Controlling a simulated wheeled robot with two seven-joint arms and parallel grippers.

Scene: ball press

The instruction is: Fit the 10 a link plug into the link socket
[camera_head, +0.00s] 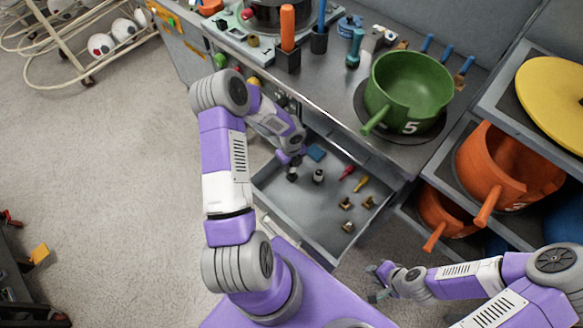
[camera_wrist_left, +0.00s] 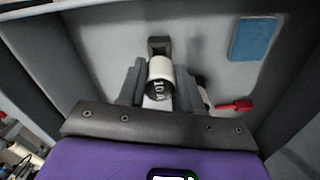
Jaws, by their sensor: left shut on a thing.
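The white cylindrical 10 A link plug (camera_wrist_left: 160,84), with "10 A" printed on it, is between the fingers of my left gripper (camera_wrist_left: 158,95) in the left wrist view. A dark block shows just beyond the plug. In the head view my left gripper (camera_head: 291,160) is low in the open drawer, at its left back part, shut on the plug. My right gripper (camera_head: 378,282) is open and empty, in front of the orange pots, away from the drawer. I cannot make out the link socket in either view.
The open drawer (camera_head: 305,222) also holds a black-and-white plug (camera_head: 318,176), a blue pad (camera_head: 316,153), red (camera_head: 347,172) and yellow (camera_head: 361,183) pieces, and brass pieces (camera_head: 346,204). Its walls surround my left gripper. A green pot (camera_head: 408,85) stands on the counter above.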

